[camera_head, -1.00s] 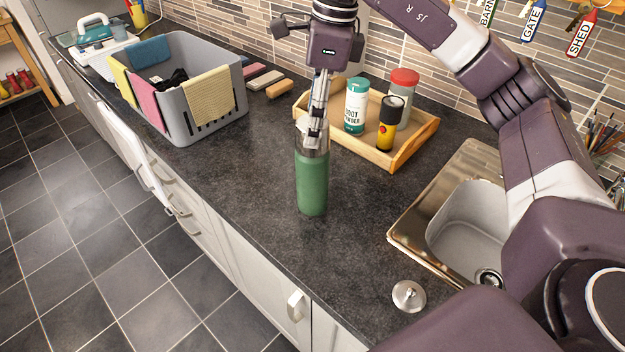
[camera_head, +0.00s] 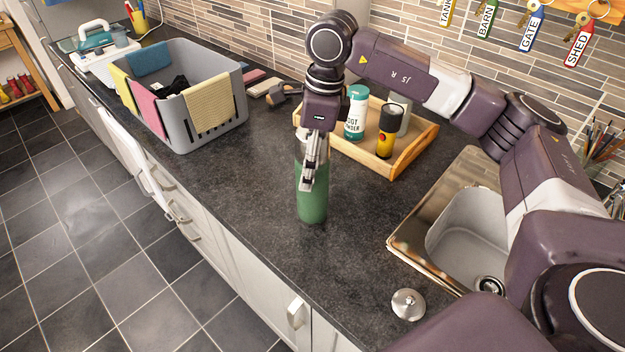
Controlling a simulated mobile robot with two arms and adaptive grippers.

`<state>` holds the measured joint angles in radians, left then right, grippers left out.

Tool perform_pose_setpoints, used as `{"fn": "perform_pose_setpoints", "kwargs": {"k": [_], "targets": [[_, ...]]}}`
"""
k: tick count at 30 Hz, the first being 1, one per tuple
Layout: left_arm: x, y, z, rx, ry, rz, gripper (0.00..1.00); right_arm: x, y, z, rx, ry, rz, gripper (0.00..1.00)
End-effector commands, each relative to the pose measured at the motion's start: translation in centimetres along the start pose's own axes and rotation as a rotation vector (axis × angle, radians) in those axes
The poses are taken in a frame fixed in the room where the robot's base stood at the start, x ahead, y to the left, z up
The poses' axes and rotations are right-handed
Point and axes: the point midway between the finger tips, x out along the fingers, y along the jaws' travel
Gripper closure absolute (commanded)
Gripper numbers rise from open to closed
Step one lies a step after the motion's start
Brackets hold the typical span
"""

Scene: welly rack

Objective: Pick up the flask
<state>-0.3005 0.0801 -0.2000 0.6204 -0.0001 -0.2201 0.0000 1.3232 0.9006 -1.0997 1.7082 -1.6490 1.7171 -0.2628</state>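The green flask (camera_head: 312,204) stands upright on the dark worktop, in front of the wooden tray. Its steel upper part is partly hidden by my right gripper (camera_head: 309,178). The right arm comes in from the right, and its gripper points down with its fingers over the front of the flask's upper body. I see the fingers nearly edge-on, so I cannot tell whether they are closed on the flask. My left gripper is not in view.
A wooden tray (camera_head: 420,144) behind holds a foot powder bottle (camera_head: 356,112), a yellow-black torch (camera_head: 387,140) and another container. A grey basket (camera_head: 183,128) stands left, a sink (camera_head: 465,235) right. A small steel lid (camera_head: 408,303) lies near the front edge.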

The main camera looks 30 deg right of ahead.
Motion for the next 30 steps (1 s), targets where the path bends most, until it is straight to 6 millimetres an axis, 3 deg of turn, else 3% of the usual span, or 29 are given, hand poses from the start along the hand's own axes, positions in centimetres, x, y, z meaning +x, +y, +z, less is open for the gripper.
{"fn": "perform_pose_setpoints", "kwargs": {"k": [6,25,30], "targets": [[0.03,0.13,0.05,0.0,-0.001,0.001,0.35,0.13,-0.01,-0.02,0.0,0.0,-0.001,0.28],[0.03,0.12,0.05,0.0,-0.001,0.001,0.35,0.08,-0.02,-0.01,0.0,0.0,-0.001,0.97],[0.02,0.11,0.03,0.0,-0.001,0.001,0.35,-0.01,-0.05,0.04,0.0,-0.002,-0.002,1.0]]}}
